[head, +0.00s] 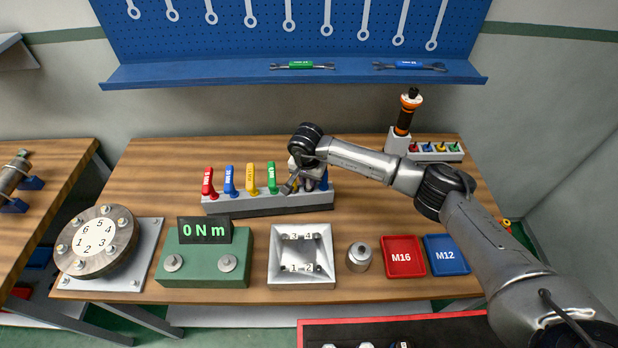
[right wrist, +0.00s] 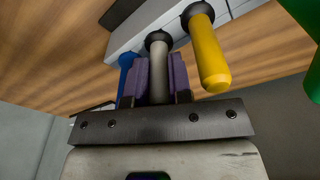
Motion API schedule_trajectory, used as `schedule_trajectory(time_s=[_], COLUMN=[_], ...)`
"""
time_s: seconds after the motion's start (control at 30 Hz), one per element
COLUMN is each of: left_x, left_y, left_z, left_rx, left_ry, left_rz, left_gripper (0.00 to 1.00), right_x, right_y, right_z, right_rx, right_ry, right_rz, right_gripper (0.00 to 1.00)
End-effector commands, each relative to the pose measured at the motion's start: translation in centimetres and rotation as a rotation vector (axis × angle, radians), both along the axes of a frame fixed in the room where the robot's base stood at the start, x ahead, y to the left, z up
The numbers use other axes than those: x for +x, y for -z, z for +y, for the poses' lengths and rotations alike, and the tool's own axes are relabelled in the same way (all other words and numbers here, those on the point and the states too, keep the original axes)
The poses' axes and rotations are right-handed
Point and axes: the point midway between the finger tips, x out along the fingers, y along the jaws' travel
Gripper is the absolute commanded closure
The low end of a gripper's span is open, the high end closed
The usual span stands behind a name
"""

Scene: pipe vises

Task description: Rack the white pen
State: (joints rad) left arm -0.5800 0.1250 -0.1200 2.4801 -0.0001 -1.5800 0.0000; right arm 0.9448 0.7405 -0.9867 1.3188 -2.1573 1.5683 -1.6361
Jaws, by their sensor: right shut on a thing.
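The pen rack (head: 268,203), a long grey block, stands at the middle of the bench with red, blue, yellow and green handles upright at its left. My right gripper (head: 308,183) is over its right end. In the right wrist view, the right gripper (right wrist: 159,78) is shut on the white pen (right wrist: 159,88), which looks greyish in shade. The pen's dark collar is at the rack's top, in line with the neighbours; I cannot tell if it is fully seated. A yellow pen (right wrist: 209,58) and a blue pen (right wrist: 126,72) stand on either side. My left gripper is out of view.
In front of the rack are a green torque box (head: 204,262), a square metal tray (head: 302,275), a metal socket (head: 359,257), a red M16 bin (head: 402,257) and a blue M12 bin (head: 447,255). A driver (head: 404,112) stands in a holder at the back right.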

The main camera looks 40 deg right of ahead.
Motion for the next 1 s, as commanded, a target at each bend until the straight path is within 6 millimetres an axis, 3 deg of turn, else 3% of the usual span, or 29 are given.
schedule_trajectory(time_s=[0.47,0.5,0.77,1.0], left_x=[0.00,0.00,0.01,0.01], left_y=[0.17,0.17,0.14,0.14], left_z=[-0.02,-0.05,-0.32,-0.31], left_rx=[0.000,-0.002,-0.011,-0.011], left_ry=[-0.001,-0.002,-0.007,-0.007], left_rz=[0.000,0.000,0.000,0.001], left_gripper=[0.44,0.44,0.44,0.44], right_x=[-0.05,-0.06,-0.03,-0.01], right_y=[0.24,0.24,0.17,0.08], right_z=[-0.03,-0.03,-0.01,0.00], right_rx=[-0.001,-0.001,0.000,0.000], right_ry=[0.000,0.000,0.000,0.000], right_rz=[0.002,0.002,0.001,0.000], right_gripper=[0.96,0.77,0.52,0.51])
